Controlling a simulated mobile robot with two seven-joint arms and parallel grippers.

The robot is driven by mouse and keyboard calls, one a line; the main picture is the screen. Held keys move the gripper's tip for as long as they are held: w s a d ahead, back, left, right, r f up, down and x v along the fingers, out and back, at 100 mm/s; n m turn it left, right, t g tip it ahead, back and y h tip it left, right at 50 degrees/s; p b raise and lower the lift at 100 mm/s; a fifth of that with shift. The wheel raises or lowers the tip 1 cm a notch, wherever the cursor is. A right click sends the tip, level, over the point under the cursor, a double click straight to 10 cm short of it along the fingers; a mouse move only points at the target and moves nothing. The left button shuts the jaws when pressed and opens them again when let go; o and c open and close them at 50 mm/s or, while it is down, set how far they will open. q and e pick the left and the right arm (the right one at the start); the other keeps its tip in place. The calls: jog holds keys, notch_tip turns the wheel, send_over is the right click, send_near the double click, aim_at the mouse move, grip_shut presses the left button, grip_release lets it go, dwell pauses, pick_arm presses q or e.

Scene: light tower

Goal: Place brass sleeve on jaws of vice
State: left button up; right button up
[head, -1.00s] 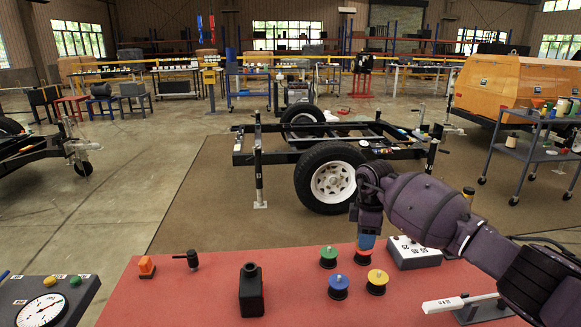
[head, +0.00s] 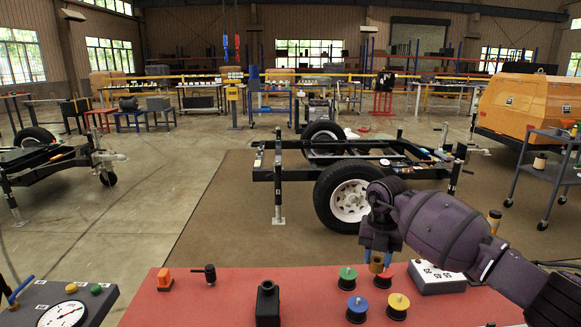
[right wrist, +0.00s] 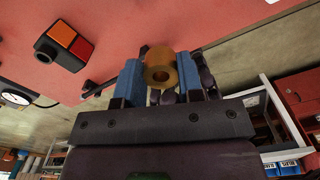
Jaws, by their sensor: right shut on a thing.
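The brass sleeve (head: 376,264) is a short golden ring with a hole through it. My right gripper (head: 377,260) is shut on it, its blue fingers on either side, above the far right part of the red bench top near the spools. In the right wrist view the sleeve (right wrist: 186,68) sits between the blue fingers (right wrist: 158,82), its hole facing the camera. I cannot clearly make out a vice or its jaws in either view. My left gripper is not in view.
A gauge panel (head: 62,315) stands left. A trailer (head: 345,170) is behind.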

jog(key=n, duration=0.1)
jog(key=a+n, duration=0.1)
jog(key=n, duration=0.1)
jog(key=r+n, duration=0.1)
jog(key=n, duration=0.1)
jog(key=shift+s+a+r, duration=0.1)
jog(key=shift+s+a, duration=0.05)
jog(key=shift+s, duration=0.25)
jog(key=s+a+r+n+p, duration=0.25)
jog(key=s+n, duration=0.55)
jog(key=n, duration=0.8)
jog(key=s+a+r+n+p, duration=0.15)
jog(key=s+r+n, duration=0.25)
jog(key=s+n, duration=0.75)
pick_arm(q)
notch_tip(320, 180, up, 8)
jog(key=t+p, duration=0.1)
jog(key=p, duration=0.4)
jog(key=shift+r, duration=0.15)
pick_arm(e)
jog(key=s+d+n, duration=0.5)
jog(key=s+n, duration=0.2)
jog(key=s, duration=0.3)
jog(key=shift+s+d, duration=0.25)
jog(key=shift+d, duration=0.1)
